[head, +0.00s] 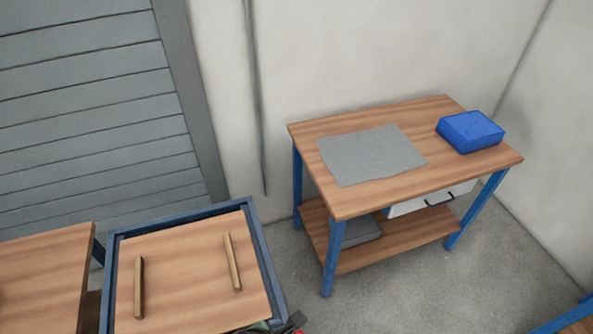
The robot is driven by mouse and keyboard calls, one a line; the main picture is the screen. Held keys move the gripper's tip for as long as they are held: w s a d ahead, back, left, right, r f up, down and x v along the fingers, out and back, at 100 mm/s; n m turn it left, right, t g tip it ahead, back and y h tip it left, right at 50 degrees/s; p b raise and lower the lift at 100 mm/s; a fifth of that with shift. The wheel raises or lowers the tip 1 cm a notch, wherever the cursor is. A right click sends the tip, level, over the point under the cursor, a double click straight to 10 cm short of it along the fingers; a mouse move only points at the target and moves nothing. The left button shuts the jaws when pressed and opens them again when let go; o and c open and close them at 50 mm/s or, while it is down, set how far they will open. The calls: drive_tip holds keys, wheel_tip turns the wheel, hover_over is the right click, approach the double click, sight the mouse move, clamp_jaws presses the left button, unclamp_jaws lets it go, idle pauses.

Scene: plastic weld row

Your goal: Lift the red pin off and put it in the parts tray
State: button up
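I cannot make out the red pin for sure. A small dark cluster with green and red bits (295,321) shows at the bottom edge, by the near right corner of the blue-framed table, mostly cut off. I cannot tell what it is. No parts tray can be made out for certain. My gripper is not in view.
A blue-framed table (190,225) holds two wooden bars (138,288) (232,262). A wooden bench (35,290) stands left. The workbench (360,205) at right bears a grey cloth (370,154) and blue box (470,131). Grey floor (400,300) is clear before it.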

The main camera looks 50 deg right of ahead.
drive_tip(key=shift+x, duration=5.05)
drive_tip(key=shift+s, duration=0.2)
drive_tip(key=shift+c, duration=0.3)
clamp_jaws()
